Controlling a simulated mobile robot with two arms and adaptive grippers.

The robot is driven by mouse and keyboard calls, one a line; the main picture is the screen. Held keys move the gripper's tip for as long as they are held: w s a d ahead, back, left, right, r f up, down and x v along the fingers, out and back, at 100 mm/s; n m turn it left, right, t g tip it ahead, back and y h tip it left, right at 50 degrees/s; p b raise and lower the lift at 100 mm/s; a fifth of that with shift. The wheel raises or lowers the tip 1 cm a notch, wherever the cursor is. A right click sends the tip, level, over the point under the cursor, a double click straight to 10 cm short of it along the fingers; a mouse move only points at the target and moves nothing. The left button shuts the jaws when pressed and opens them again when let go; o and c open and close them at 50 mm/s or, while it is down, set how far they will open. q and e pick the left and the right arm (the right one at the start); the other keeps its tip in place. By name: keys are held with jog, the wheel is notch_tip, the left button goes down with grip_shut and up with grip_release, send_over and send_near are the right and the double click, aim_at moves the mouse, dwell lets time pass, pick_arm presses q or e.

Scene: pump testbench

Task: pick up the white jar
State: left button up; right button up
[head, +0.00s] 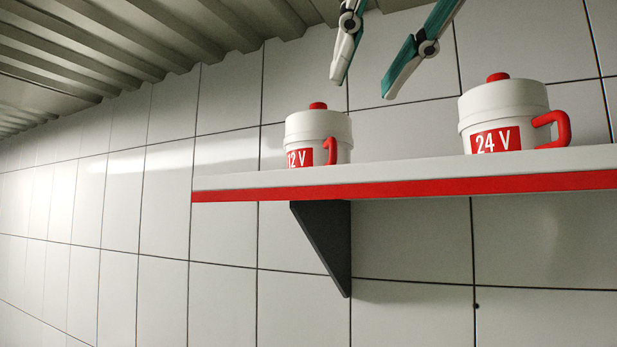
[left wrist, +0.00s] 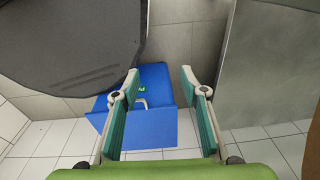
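Two white jars with red knobs and red handles stand upright on a wall shelf in the head view. The left jar (head: 318,130) is smaller and bears a red label, partly visible as "12 V". The right jar (head: 505,105) looks larger and reads "24 V". My right gripper (head: 362,88) is open and empty. Its fingers point down, above and between the jars in the picture, apart from both. My left gripper (left wrist: 159,72) is open with nothing between its fingers. It points down toward the floor area in the left wrist view, and no jar shows there.
The shelf (head: 400,172) has a white top, a red front edge and a dark bracket (head: 326,240) below. A tiled wall stands behind it. The shelf between the jars is clear. In the left wrist view, a blue box (left wrist: 150,128) with a handle stands on the tiled floor.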

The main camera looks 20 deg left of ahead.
aim_at(334, 136)
pick_arm(q)
jog(key=s+d+r+p, duration=0.1)
jog(key=s+d+r, duration=0.1)
jog(key=s+d, duration=0.35)
pick_arm(e)
jog(key=x, duration=0.5)
jog(key=shift+w+a+f+p, duration=0.15)
jog(key=shift+w+f+p, duration=0.05)
jog(key=shift+p, duration=0.15)
jog(key=shift+p+x, duration=1.4)
jog(key=shift+x, duration=0.25)
jog(key=shift+w+a+f, duration=0.1)
jog(key=shift+w+a, duration=0.15)
jog(key=shift+w, duration=0.05)
jog(key=shift+w+a+f, duration=0.2)
jog(key=shift+w, duration=0.05)
jog(key=shift+s, duration=0.15)
grip_shut()
jog(key=shift+d+r, duration=0.1)
jog(key=shift+r, duration=0.1)
pick_arm(q)
jog(key=a+r, duration=0.1)
jog(key=w+a+r, duration=0.1)
jog(key=a+r, duration=0.1)
jog(key=shift+w, duration=0.15)
